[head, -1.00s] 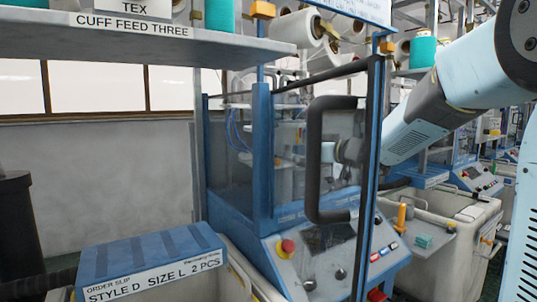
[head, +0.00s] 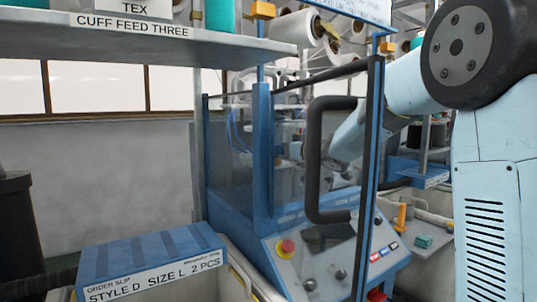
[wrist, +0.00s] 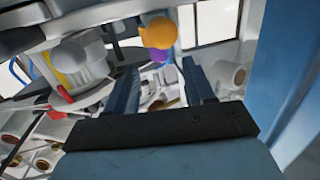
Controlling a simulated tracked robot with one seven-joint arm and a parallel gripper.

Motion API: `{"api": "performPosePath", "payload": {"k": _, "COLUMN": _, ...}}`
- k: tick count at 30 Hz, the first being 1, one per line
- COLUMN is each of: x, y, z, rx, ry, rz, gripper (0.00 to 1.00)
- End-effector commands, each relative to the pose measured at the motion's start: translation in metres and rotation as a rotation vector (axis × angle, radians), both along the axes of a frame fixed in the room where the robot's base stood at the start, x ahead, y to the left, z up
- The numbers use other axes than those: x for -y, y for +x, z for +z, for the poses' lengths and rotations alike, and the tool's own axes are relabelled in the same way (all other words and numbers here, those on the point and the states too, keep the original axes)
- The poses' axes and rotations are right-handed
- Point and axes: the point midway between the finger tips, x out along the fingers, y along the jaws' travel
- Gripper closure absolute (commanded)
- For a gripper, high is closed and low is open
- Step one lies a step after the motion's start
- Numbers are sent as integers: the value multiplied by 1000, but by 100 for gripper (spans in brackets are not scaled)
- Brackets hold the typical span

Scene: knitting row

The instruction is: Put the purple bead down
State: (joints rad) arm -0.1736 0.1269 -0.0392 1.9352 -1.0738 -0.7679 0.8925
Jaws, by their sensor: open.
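In the wrist view a small purple thing (wrist: 158,55), which looks like the purple bead, shows just beyond and between my fingertips, directly under a round orange thing (wrist: 159,33). My gripper (wrist: 161,70) is open, its two dark blue fingers spread apart with nothing between them. I cannot tell whether the bead touches the orange thing or a finger. In the head view my gripper and the bead do not show; my forearm passes behind the clear door (head: 340,200) of the blue knitting machine.
The door has a big black handle (head: 316,160). Below is a control panel with a red button (head: 287,247). A blue order-slip box (head: 150,262) lies front left, under a grey shelf (head: 160,42). In the wrist view a blue post (wrist: 285,80) stands close at right.

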Motion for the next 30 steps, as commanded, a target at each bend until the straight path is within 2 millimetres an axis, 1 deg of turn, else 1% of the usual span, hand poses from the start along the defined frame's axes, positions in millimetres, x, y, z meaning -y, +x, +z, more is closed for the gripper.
{"api": "performPosePath", "payload": {"k": 3, "x": -13, "y": 13, "z": -3, "rx": -1, "ry": 1, "rz": 2, "gripper": 47}}
{"api": "performPosePath", "payload": {"k": 6, "x": -20, "y": 22, "z": -3, "rx": 0, "ry": 0, "rz": -2, "gripper": 47}}
{"api": "performPosePath", "payload": {"k": 9, "x": -23, "y": 25, "z": -3, "rx": -1, "ry": -1, "rz": -3, "gripper": 47}}
{"api": "performPosePath", "payload": {"k": 14, "x": -23, "y": 25, "z": -3, "rx": -1, "ry": -1, "rz": -3, "gripper": 47}}
{"api": "performPosePath", "payload": {"k": 17, "x": -23, "y": 25, "z": -3, "rx": -1, "ry": -1, "rz": -3, "gripper": 54}}
{"api": "performPosePath", "payload": {"k": 30, "x": -23, "y": 25, "z": -3, "rx": -1, "ry": -1, "rz": -3, "gripper": 97}}
